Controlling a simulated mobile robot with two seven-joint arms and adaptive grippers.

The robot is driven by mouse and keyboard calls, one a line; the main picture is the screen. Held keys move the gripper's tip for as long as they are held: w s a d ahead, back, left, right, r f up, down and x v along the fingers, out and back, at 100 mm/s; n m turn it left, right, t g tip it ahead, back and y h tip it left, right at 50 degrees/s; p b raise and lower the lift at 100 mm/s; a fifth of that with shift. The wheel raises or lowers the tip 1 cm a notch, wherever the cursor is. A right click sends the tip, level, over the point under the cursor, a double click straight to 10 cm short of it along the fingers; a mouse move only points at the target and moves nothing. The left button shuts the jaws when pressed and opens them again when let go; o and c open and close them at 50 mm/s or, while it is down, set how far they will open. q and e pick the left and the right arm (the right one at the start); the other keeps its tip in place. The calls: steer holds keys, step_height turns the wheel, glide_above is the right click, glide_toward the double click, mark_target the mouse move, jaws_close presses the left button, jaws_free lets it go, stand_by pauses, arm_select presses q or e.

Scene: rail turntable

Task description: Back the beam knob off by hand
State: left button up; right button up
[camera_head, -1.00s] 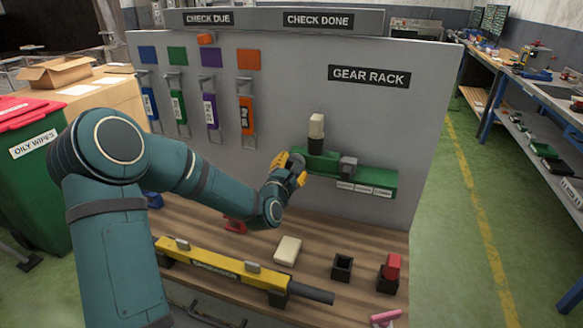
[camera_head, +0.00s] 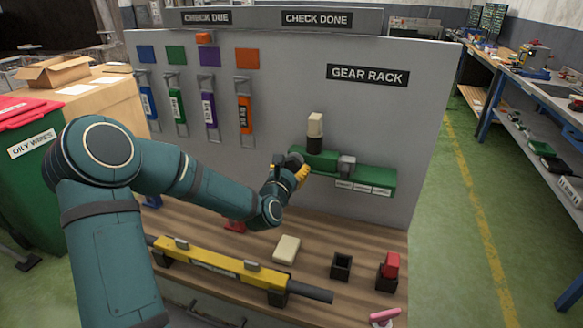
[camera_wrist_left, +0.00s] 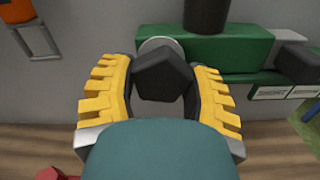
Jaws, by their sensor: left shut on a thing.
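The black beam knob (camera_wrist_left: 163,76) sticks out at the left end of the green unit (camera_wrist_left: 215,52) in the left wrist view. A pale round disc shows behind the knob. In the head view the green unit (camera_head: 370,180) is on the grey panel below the GEAR RACK sign, and the knob (camera_head: 294,158) is partly covered by my gripper. My left gripper (camera_wrist_left: 163,84), with yellow ribbed fingers, has one finger on each side of the knob and is shut on it. It also shows in the head view (camera_head: 294,169). My right gripper is not in view.
A black-and-cream post (camera_head: 315,130) stands on the green unit, with a grey block (camera_head: 347,165) beside it. On the wooden bench below are a yellow beam tool (camera_head: 215,262), a cream block (camera_head: 286,249), a black open holder (camera_head: 341,266) and a red-topped block (camera_head: 391,265).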

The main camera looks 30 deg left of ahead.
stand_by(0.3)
arm_select(q)
steer(key=o, duration=1.2)
steer(key=shift+s, duration=0.1)
steer(key=v, duration=1.2)
steer(key=shift+f, duration=0.1)
